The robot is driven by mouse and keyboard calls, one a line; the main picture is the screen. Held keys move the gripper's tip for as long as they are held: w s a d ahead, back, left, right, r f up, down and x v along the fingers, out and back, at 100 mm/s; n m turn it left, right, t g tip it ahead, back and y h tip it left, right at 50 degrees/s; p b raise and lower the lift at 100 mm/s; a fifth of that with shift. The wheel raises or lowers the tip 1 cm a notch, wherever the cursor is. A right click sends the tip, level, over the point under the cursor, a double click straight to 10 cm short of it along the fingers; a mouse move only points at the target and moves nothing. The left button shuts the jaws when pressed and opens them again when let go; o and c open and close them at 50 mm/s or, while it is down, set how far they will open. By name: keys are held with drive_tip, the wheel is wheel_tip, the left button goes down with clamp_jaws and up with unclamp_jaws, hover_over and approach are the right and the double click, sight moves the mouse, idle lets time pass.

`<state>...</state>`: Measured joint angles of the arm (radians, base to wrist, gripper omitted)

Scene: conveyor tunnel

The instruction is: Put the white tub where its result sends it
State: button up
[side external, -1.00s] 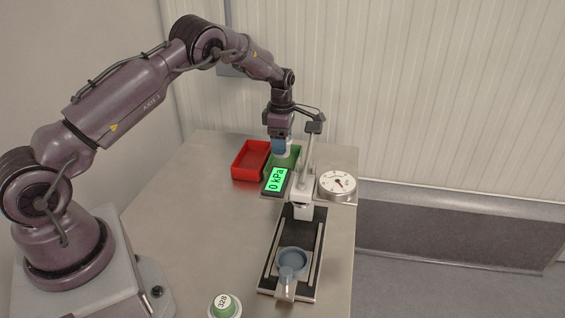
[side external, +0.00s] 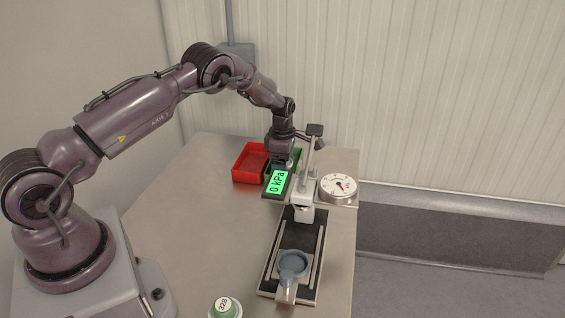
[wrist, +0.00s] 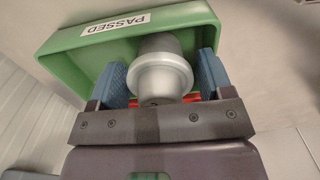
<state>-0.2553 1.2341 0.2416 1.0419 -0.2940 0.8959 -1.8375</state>
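The white tub (wrist: 160,73) sits between the two blue fingers of my gripper (wrist: 163,80) in the wrist view. The fingers are close against its sides, and I read them as shut on it. The tub is over or inside the green tray (wrist: 75,57), which has a "PASSED" label; whether it touches the tray floor cannot be told. In the side view my gripper (side external: 284,165) is low at the green tray (side external: 297,154), and the display hides the tub and fingertips. The display (side external: 277,182) reads 0 kPa in black on bright green.
A red tray (side external: 249,176) stands just left of the green one. The test stand (side external: 303,190) and dial gauge (side external: 338,187) are close in front and right.

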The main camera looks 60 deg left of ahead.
drive_tip(key=shift+r, duration=0.1)
drive_tip(key=s+d+r+m+t, duration=0.1)
drive_tip(key=s+d+r+m, duration=0.15)
drive_tip(key=r, duration=0.95)
drive_tip(key=s+d+r+m+t, duration=0.1)
drive_tip(key=s+d+r+m, duration=0.2)
drive_tip(key=r, duration=1)
drive_tip(key=s+d+r+m+t, duration=0.1)
drive_tip(key=s+d+r+m, duration=0.6)
drive_tip(key=m, duration=0.1)
drive_tip(key=s+d+m+t, duration=0.1)
drive_tip(key=s+d+m, duration=0.2)
drive_tip(key=s+m, duration=0.3)
drive_tip(key=s+d+m+t, duration=0.1)
drive_tip(key=s+d+m, duration=0.3)
drive_tip(key=s+m, duration=0.3)
drive_tip(key=s, duration=0.5)
drive_tip(key=shift+d+t, duration=0.15)
drive_tip(key=shift+t, duration=0.15)
drive_tip(key=shift+r+m, duration=0.15)
drive_tip(key=shift+m, duration=0.1)
